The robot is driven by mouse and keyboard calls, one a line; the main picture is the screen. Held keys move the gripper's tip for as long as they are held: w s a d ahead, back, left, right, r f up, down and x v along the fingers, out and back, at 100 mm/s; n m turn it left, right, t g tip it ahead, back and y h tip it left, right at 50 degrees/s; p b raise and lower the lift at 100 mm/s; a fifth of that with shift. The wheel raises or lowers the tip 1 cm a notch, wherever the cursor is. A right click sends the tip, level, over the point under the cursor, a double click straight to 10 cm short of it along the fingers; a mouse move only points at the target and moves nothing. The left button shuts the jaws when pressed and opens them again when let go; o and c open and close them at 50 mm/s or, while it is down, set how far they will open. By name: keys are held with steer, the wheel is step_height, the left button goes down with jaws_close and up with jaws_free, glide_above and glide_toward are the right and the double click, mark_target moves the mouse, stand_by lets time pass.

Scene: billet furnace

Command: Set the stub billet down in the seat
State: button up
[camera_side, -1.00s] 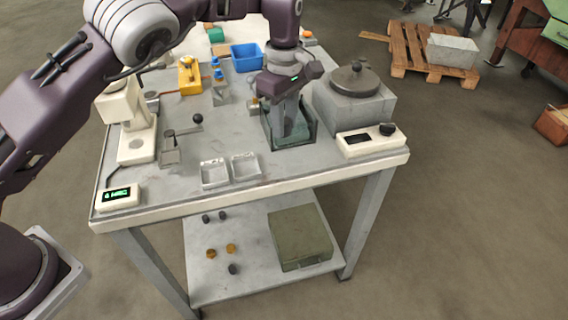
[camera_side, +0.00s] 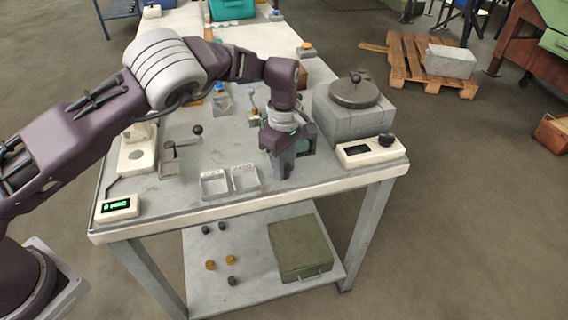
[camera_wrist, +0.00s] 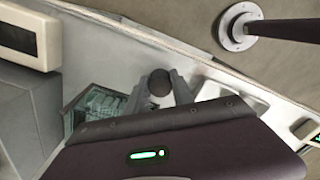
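The stub billet (camera_wrist: 159,82) shows in the wrist view as a dark round end between the two fingers. My gripper (camera_wrist: 161,90) is shut on it. I cannot tell which fixture is the seat.
The furnace block with a round lid (camera_side: 355,92) and a control box (camera_side: 370,149) stand at the right. A small lever fixture (camera_side: 170,168) is left of the trays. A green display (camera_side: 116,206) sits at the front left corner. The bench's front edge is close.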

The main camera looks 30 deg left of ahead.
steer(key=o, duration=0.4)
steer(key=shift+o, duration=0.2)
